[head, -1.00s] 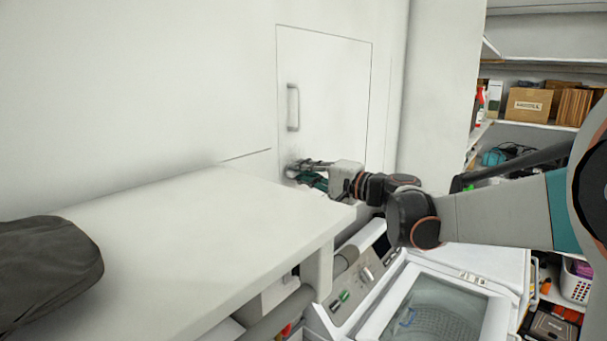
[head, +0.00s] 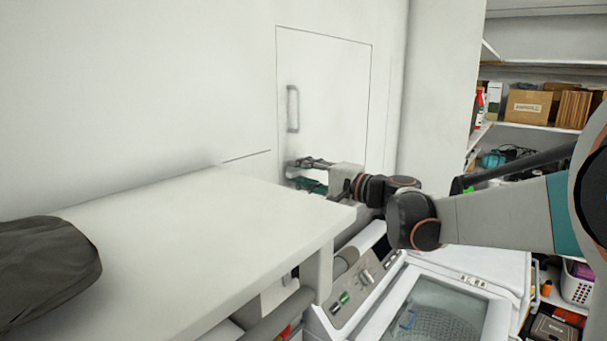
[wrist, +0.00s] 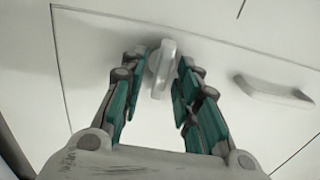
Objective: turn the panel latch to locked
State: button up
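The panel latch (wrist: 163,68) is a small pale knob with a raised grip on the white panel door (head: 335,95). In the wrist view it sits between the two fingertips of my gripper (wrist: 161,66), near the door's edge. The fingers, with green pads, are spread on either side of it, with narrow gaps showing, so it does not look clamped. In the head view my gripper (head: 299,173) is at the lower left of the door, one finger above the other. The fingers largely hide the latch there.
A bar handle (head: 293,108) is on the door above the latch; it also shows in the wrist view (wrist: 272,90). A white worktop (head: 215,230) lies just left of and below my gripper. A washing machine (head: 420,310) stands below my arm.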

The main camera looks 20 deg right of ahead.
jog(key=v, duration=1.2)
jog(key=shift+s+a, duration=0.1)
